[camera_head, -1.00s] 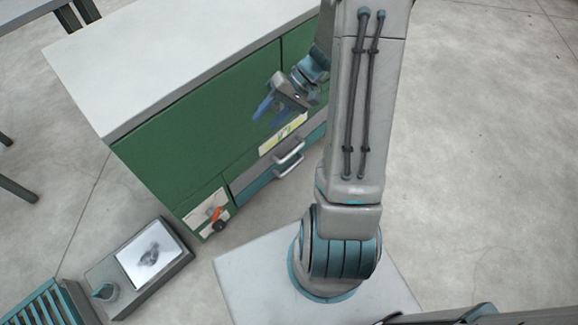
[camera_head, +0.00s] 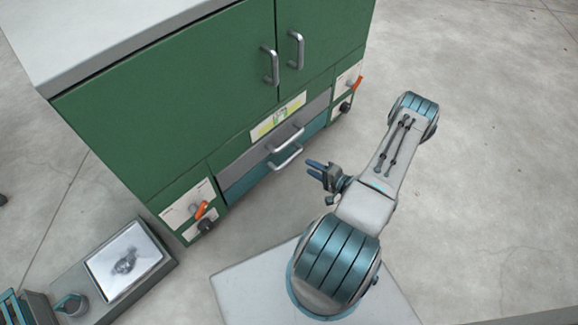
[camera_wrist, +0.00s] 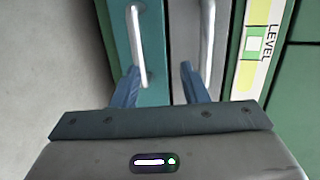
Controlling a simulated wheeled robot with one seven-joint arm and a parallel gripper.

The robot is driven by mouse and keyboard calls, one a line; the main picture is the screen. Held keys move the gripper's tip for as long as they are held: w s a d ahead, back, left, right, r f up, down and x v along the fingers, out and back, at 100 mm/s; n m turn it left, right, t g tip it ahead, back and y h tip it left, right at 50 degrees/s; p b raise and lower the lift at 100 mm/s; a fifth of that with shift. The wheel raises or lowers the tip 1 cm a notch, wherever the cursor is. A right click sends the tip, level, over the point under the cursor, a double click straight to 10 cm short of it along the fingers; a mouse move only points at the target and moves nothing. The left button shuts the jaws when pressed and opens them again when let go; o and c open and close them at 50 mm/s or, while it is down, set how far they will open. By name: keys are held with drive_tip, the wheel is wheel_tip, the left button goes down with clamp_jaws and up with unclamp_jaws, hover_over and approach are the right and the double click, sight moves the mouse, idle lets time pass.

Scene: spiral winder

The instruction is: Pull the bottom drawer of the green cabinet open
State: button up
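The green cabinet (camera_head: 165,125) stands at the upper left in the head view. Its bottom drawer (camera_head: 250,183) has a teal front with a silver bar handle (camera_head: 285,159), and looks closed. In the wrist view the teal drawer (camera_wrist: 151,20) is left of centre, its handle (camera_wrist: 139,50) running up the picture. My gripper (camera_head: 314,169) is open and empty, low in front of the drawers with its blue fingers toward the cabinet. In the wrist view my gripper (camera_wrist: 160,68) has its left finger overlapping the handle's edge; whether they touch cannot be told.
A grey drawer (camera_head: 250,157) with its own handle (camera_head: 287,137) lies directly above. Orange-handled parts (camera_head: 201,210) sit at the lower cabinet corners. Two upper doors have bar handles (camera_head: 270,66). Floor at the right is clear.

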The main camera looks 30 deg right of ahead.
sight(291, 160)
wheel_tip(291, 160, down, 4)
drive_tip(key=m+h, duration=0.1)
drive_tip(key=h, duration=0.1)
drive_tip(key=shift+t, duration=0.3)
drive_tip(key=b+x, duration=0.5)
drive_tip(key=x, duration=0.6)
drive_tip(key=shift+w+a+f, duration=0.15)
drive_tip(key=shift+w+f, duration=0.05)
drive_tip(key=shift+w, duration=0.15)
drive_tip(key=shift+w+a, duration=0.15)
drive_tip(key=shift+w, duration=0.15)
drive_tip(key=shift+c, duration=0.3)
clamp_jaws()
